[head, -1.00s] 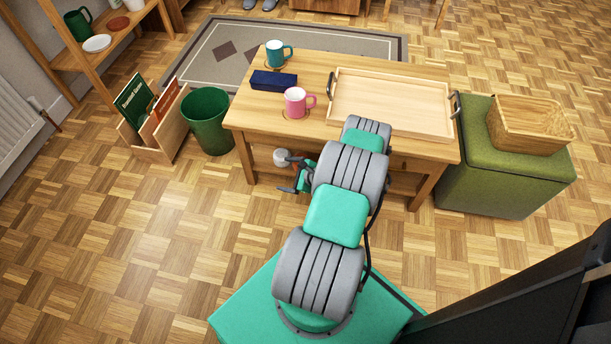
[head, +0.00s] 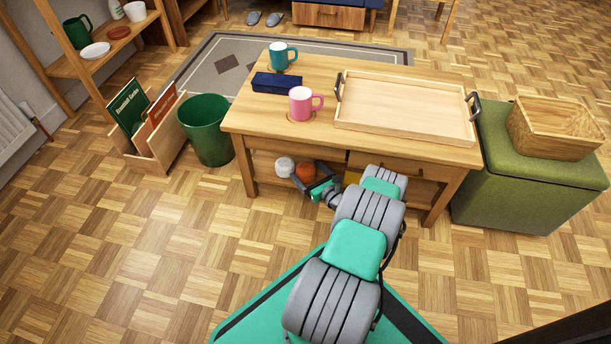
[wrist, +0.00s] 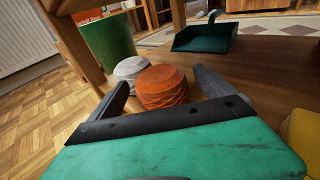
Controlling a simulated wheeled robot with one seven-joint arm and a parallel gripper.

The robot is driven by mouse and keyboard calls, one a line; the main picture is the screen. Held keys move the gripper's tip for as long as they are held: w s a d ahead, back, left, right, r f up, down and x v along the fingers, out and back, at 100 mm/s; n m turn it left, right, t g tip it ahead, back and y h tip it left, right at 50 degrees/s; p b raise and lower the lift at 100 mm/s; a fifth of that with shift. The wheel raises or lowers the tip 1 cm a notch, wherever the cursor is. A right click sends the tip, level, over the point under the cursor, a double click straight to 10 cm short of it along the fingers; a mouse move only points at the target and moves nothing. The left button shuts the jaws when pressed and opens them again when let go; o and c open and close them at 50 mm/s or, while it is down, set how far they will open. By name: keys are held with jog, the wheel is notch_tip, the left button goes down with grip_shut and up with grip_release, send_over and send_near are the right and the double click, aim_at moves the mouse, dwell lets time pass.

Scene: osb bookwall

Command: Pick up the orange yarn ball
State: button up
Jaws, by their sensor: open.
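The orange yarn ball (head: 306,172) sits on the low shelf under the wooden table, and it shows in the wrist view (wrist: 162,86) just ahead of my gripper. A white-grey yarn ball (head: 285,166) is beside it on the left, and it also shows in the wrist view (wrist: 130,72). My gripper (head: 313,182) is open at the front of the shelf. In the wrist view its dark fingers (wrist: 165,88) stand to either side of the orange ball, the left finger in front of the white-grey ball. I cannot tell whether the fingers touch either ball.
The table top (head: 340,141) overhangs the shelf, and a table leg (wrist: 75,45) stands at left. A dark green dustpan (wrist: 204,38) lies farther back on the shelf. A yellow thing (wrist: 301,135) is close at right. A green bin (head: 207,130) stands left of the table.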

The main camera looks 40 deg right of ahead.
jog(key=shift+c, duration=0.5)
jog(key=c, duration=1.4)
